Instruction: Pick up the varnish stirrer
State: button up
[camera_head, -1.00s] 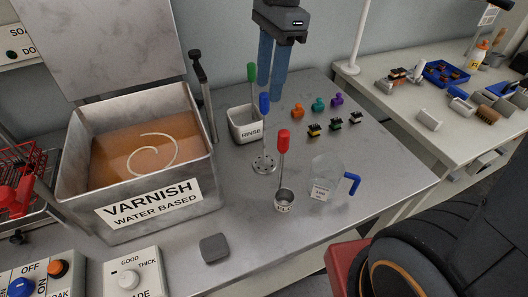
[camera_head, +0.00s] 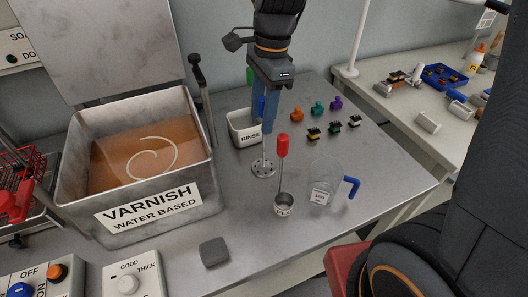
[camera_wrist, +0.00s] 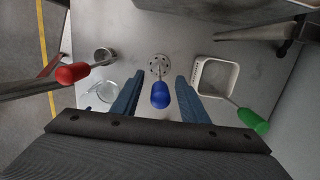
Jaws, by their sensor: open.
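The stirrer, with a blue handle and a perforated round foot (camera_head: 263,168), stands upright on the bench. In the wrist view its blue handle (camera_wrist: 160,96) lies between the two fingers, with a gap on each side, and its holed foot (camera_wrist: 159,66) shows beyond. My gripper (camera_head: 263,132) is open and points down over this stirrer, its blue fingers on either side of the handle. In the head view the fingers mostly hide the handle.
A red-handled dipper cup (camera_head: 284,203) and a clear jug (camera_head: 323,185) stand close on the right. The rinse tub (camera_head: 243,131) with a green-handled tool (camera_wrist: 253,120) is beside the stirrer. The varnish tank (camera_head: 205,185) is at left. Small coloured pieces (camera_head: 318,108) lie at right.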

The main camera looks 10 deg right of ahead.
jog(key=shift+f, duration=0.35)
grip_shut()
jog(key=shift+r, duration=0.15)
